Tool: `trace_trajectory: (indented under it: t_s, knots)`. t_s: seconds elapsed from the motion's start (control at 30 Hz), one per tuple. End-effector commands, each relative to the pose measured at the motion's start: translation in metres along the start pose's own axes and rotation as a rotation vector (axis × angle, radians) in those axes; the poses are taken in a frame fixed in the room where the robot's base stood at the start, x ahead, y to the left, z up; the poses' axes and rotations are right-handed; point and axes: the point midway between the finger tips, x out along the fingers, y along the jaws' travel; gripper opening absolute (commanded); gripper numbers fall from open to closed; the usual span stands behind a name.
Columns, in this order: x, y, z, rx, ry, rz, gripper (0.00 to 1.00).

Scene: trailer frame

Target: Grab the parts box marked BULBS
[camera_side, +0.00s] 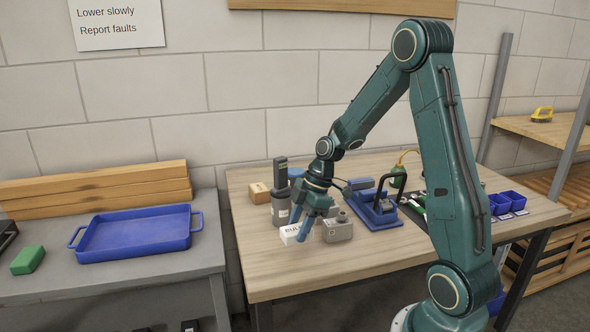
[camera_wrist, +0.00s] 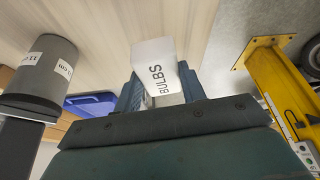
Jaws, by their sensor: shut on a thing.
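The white parts box (camera_side: 289,236) marked BULBS is at the front left of the cluster of things on the wooden workbench. In the wrist view the box (camera_wrist: 155,68) stands between my two blue fingers, its lettering readable. My gripper (camera_side: 304,232) reaches down over it and is shut on it; in the wrist view the fingers (camera_wrist: 160,92) press on both sides of the box. In the side view a finger hides part of the box. I cannot tell whether the box is clear of the bench top.
A grey box-shaped device (camera_side: 338,230) sits close to the right of my gripper. A blue tray (camera_side: 135,236) lies on the left table. The bench's front left is bare.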

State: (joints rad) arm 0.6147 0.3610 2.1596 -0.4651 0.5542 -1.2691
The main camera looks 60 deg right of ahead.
Motion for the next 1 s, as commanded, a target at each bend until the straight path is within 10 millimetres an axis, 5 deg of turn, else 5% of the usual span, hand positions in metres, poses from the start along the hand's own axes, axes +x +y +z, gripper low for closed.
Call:
trace_trajectory:
  t_s: [0.5,1.0]
  knots:
    - [-0.102,0.001,-0.042,0.000,0.001,0.006,0.18]
    - [-0.132,0.000,-0.054,0.000,0.001,0.002,0.18]
